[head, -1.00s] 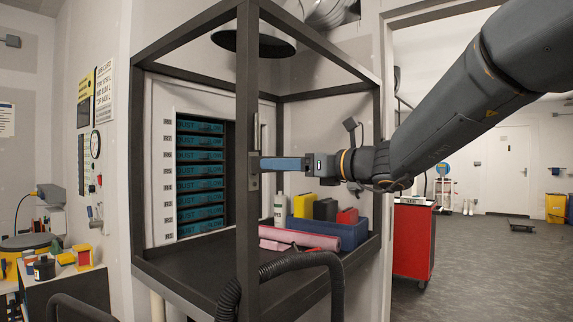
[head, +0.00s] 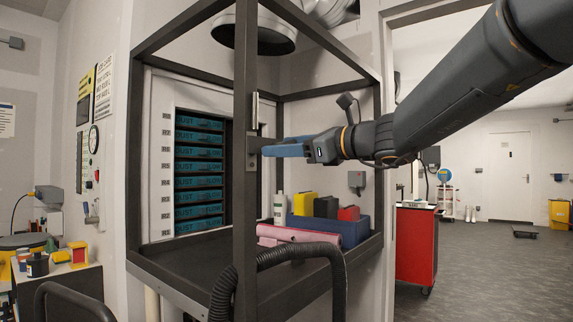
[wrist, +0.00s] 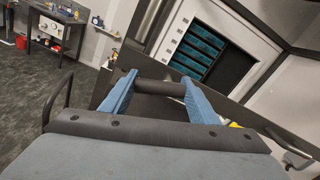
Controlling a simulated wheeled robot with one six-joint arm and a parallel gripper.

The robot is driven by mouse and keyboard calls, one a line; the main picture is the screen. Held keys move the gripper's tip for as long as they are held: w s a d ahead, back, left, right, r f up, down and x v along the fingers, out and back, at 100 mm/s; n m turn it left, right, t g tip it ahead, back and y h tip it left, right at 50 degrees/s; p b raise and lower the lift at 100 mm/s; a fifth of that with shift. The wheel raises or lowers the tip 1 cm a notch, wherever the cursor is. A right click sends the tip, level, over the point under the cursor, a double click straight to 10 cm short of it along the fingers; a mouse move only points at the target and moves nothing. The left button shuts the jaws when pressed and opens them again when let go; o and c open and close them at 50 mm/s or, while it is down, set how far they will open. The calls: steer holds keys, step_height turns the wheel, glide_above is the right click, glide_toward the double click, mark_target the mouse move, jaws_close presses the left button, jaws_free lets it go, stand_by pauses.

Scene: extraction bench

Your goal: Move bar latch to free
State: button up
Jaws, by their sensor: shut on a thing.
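The bar latch (head: 252,157) shows in the head view as a grey plate with a small dark part on the front upright post of the black frame. My gripper (head: 265,146) reaches in from the right, its blue fingers at the latch. In the wrist view my gripper's two blue fingers (wrist: 158,82) stand apart with a dark round bar (wrist: 160,88) crossing between them. I take this bar to be the latch handle; the gripper is shut on it. The fingers hide part of the latch in the head view, so its exact position cannot be told.
The black frame (head: 247,215) surrounds a white cabinet front (head: 157,180) with several blue drawers (head: 198,167). A black hose (head: 300,253) hangs in front.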

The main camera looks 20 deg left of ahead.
steer(key=n+b, duration=0.1)
steer(key=b, duration=0.1)
steer(key=f+n+b, duration=0.1)
steer(key=n+b, duration=0.1)
steer(key=b, duration=0.1)
steer(key=shift+w+b, duration=0.1)
steer(key=shift+b, duration=0.2)
steer(key=n+b, duration=0.4)
steer(key=b, duration=0.3)
steer(key=shift+w+d+f, duration=0.1)
steer(key=shift+w, duration=0.05)
steer(key=n+b, duration=0.5)
steer(key=b, duration=0.1)
steer(key=shift+w+b, duration=0.15)
steer(key=shift+b, duration=0.15)
steer(key=shift+n+b, duration=0.95)
steer(key=shift+n, duration=0.05)
steer(key=shift+d, duration=0.1)
steer(key=o, duration=1)
steer(key=shift+o, duration=0.2)
